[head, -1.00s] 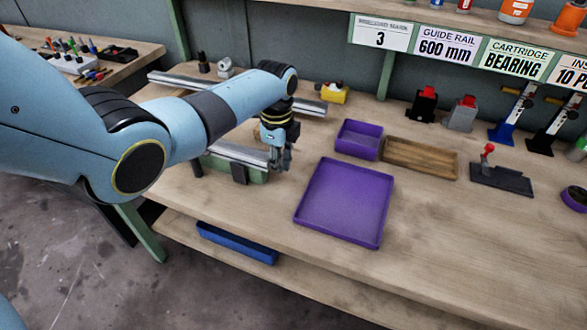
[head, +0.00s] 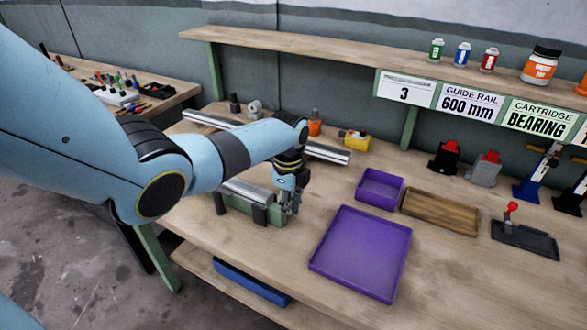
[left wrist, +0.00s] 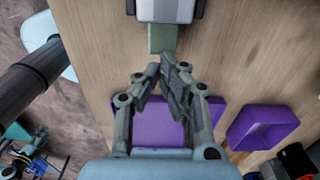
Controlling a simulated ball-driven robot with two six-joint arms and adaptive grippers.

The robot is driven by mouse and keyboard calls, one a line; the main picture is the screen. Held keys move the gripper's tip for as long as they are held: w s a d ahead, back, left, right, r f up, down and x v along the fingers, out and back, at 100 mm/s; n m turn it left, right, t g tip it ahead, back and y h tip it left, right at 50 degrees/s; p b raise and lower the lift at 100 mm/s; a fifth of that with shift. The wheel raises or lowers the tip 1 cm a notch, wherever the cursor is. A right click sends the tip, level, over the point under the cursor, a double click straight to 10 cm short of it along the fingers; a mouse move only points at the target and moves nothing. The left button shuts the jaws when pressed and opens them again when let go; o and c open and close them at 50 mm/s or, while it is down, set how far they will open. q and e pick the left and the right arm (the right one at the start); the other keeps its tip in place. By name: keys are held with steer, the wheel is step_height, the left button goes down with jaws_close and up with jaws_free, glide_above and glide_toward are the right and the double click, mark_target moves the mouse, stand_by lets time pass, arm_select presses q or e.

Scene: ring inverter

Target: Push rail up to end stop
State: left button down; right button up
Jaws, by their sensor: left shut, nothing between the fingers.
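A silver rail (head: 246,191) lies in a green fixture (head: 268,212) at the left of the bench. Dark blocks (head: 260,215) stand on the fixture's near side. My left gripper (head: 290,210) is shut and empty, pointing down at the rail's right end. In the left wrist view, the shut fingertips (left wrist: 160,74) are just short of the green fixture end (left wrist: 162,38), with the rail end (left wrist: 165,10) beyond it. I cannot tell whether the fingers touch the rail. The end stop is not clearly distinguishable. My right gripper is out of view.
Another long silver rail (head: 328,153) lies behind, partly hidden by my arm. A purple tray (head: 362,253), a small purple bin (head: 379,188) and a wooden tray (head: 440,213) are to the right. A yellow object (head: 356,141) stands behind. The bench front is clear.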

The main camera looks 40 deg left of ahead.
arm_select(q)
step_height(320, 180, up, 10)
steer(key=shift+d, duration=0.3)
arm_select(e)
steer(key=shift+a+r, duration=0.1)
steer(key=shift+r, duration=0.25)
